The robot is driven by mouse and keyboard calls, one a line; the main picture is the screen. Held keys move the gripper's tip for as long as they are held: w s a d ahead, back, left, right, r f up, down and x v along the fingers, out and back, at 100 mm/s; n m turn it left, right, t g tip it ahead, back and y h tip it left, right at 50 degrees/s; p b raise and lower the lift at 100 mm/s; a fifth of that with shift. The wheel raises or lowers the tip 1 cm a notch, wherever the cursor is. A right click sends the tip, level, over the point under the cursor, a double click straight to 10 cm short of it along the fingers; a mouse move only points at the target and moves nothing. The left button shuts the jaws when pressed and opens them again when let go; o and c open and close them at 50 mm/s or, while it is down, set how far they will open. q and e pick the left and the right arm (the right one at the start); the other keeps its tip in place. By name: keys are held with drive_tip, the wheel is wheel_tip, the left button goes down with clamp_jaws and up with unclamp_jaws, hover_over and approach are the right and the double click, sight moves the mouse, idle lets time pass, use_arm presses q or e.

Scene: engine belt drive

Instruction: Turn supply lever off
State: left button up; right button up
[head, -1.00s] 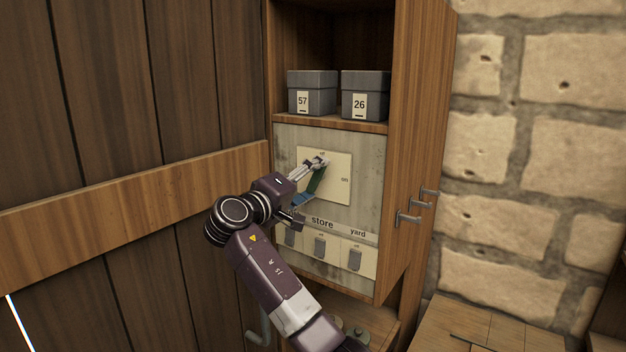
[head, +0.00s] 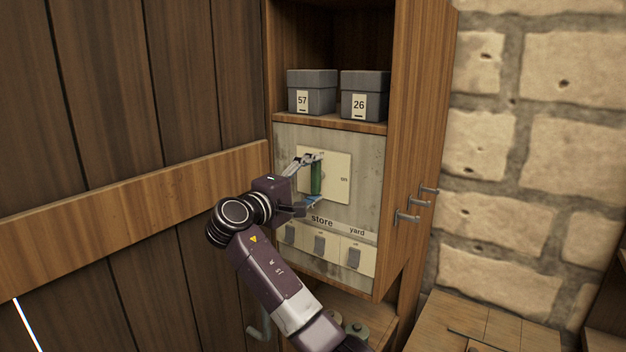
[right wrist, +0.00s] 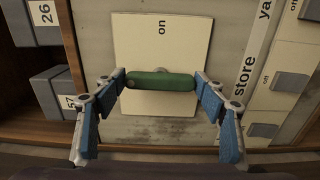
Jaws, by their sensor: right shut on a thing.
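The supply lever (head: 316,179) is a green handle on a cream plate (head: 338,165) in the cabinet's grey panel. It stands about upright in the head view, away from the "on" mark at the plate's right side. A small mark at the plate's top edge is partly covered and too small to read. My right gripper (head: 315,181) is shut on the lever, with one finger at its upper end and one at its lower end. In the right wrist view the lever (right wrist: 160,81) lies across between the blue finger pads. My left gripper is not in view.
Below the plate, several small grey switches (head: 320,244) sit under "store" and "yard" labels. Two grey boxes, 57 (head: 312,92) and 26 (head: 366,95), stand on the shelf above. Handles (head: 407,217) stick out of the cabinet's right side. A stone wall (head: 540,140) is at right.

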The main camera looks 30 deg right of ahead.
drive_tip(key=o, duration=1.2)
drive_tip(key=shift+c, duration=0.2)
drive_tip(key=shift+w+a, duration=0.1)
drive_tip(key=v, duration=1.2)
drive_tip(key=shift+f, duration=0.1)
